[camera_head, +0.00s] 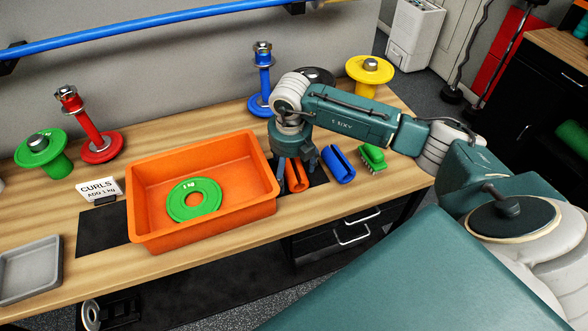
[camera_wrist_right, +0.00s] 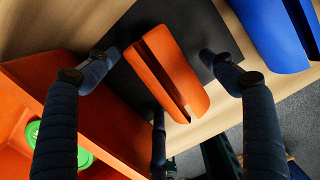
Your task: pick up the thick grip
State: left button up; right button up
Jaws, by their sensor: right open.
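Two slotted thick grips lie on the workbench in the head view, an orange one (camera_head: 298,183) and a blue one (camera_head: 340,166). My right gripper (camera_head: 293,168) points down over the orange grip and partly hides it. In the right wrist view, the orange grip (camera_wrist_right: 172,75) lies on a black mat between the spread fingers of my right gripper (camera_wrist_right: 155,75). The gripper is open and holds nothing. The blue grip (camera_wrist_right: 268,32) is beyond the right finger there. My left gripper is out of view.
An orange bin (camera_head: 150,219) with a green weight disc (camera_head: 180,203) inside stands close left of the gripper. A green brush (camera_head: 373,157) lies right of the blue grip. Posts with discs stand behind. A grey tray (camera_head: 45,268) is at far left.

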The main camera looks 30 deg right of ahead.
jog(key=shift+c, duration=0.2)
jog(key=c, duration=1.2)
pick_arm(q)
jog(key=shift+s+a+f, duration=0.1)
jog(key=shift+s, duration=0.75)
pick_arm(e)
jog(key=shift+c, duration=0.3)
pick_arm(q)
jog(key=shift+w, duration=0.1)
pick_arm(e)
jog(key=shift+r, duration=0.1)
